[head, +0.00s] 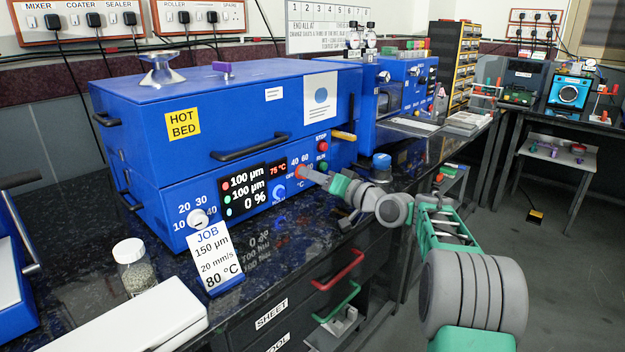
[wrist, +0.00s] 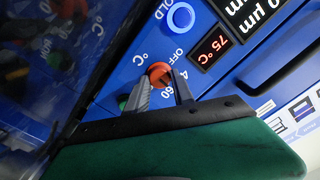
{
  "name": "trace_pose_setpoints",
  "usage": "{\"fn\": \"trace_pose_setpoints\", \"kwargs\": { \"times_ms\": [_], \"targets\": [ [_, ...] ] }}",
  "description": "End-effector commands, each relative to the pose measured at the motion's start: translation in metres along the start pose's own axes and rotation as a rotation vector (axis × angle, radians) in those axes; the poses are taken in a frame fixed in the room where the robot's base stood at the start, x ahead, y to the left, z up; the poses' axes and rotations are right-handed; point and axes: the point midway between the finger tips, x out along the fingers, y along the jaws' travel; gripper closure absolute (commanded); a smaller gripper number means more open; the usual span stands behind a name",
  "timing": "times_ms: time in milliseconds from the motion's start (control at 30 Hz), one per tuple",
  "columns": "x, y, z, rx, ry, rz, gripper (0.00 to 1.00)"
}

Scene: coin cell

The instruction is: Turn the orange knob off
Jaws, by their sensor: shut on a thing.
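The orange knob (wrist: 158,71) is on the front panel of the blue hot bed machine (head: 130,120), by a scale with OFF, 40 and 60 marks. In the wrist view my gripper (wrist: 164,80) has its two grey fingers on the knob, one on each side. In the head view my gripper (head: 312,175) reaches the panel from the right, and the knob (head: 301,172) shows just past its tip. A red display (wrist: 212,46) by the knob reads 75 °C. The knob's pointer is mostly hidden by the fingers.
Red (head: 323,147) and green (head: 322,167) buttons are just above right. A job card (head: 216,258) and a glass jar (head: 133,267) stand on the dark bench.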

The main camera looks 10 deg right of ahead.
Motion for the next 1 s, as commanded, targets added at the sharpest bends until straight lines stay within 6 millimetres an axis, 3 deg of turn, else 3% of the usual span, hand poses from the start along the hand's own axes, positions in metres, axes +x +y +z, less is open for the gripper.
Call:
{"fn": "trace_pose_setpoints", "kwargs": {
  "times_ms": [333,367,600,867,1000],
  "targets": [
    [0.0,0.0,0.0,0.0,-0.001,0.001,1.0],
    [0.0,0.0,0.0,0.0,-0.001,0.001,0.68],
    [0.0,0.0,0.0,0.0,0.0,0.001,0.49],
    [-0.001,0.0,0.0,0.0,0.0,0.001,0.49],
    [-0.019,0.0,-0.003,0.001,0.001,0.003,0.49]
  ]
}}
